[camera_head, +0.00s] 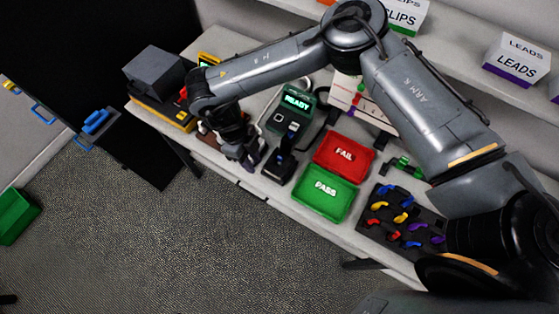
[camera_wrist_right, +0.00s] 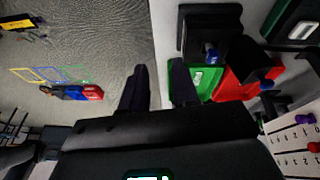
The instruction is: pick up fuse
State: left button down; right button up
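I cannot make out a fuse for certain in either view. My right gripper (camera_head: 249,158) hangs over the front edge of the bench, just left of a black stand (camera_head: 279,163) with a small blue part on it. In the right wrist view my right gripper (camera_wrist_right: 160,78) has its two dark fingers apart, with only bench edge and floor visible between them. The black stand with the blue part (camera_wrist_right: 208,22) shows beyond the right finger. My left gripper is in neither view.
A green PASS tray (camera_head: 325,212) and red FAIL tray (camera_head: 345,138) lie right of the stand. A READY tester (camera_head: 296,101) stands behind it. A dark board (camera_head: 385,226) with coloured leads lies farther right. My right arm spans above the bench.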

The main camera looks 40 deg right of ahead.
jog(key=m+b, duration=0.1)
send_near(279, 157)
jog(key=a+r, duration=0.1)
jog(key=a, duration=0.1)
jog(key=shift+h, duration=0.4)
jog(key=x, duration=0.2)
jog(key=d+b+x, duration=0.1)
jog(key=x, duration=0.1)
jog(key=shift+f, duration=0.3)
jog(key=shift+x, duration=2.6)
jog(key=shift+d, duration=0.1)
grip_shut()
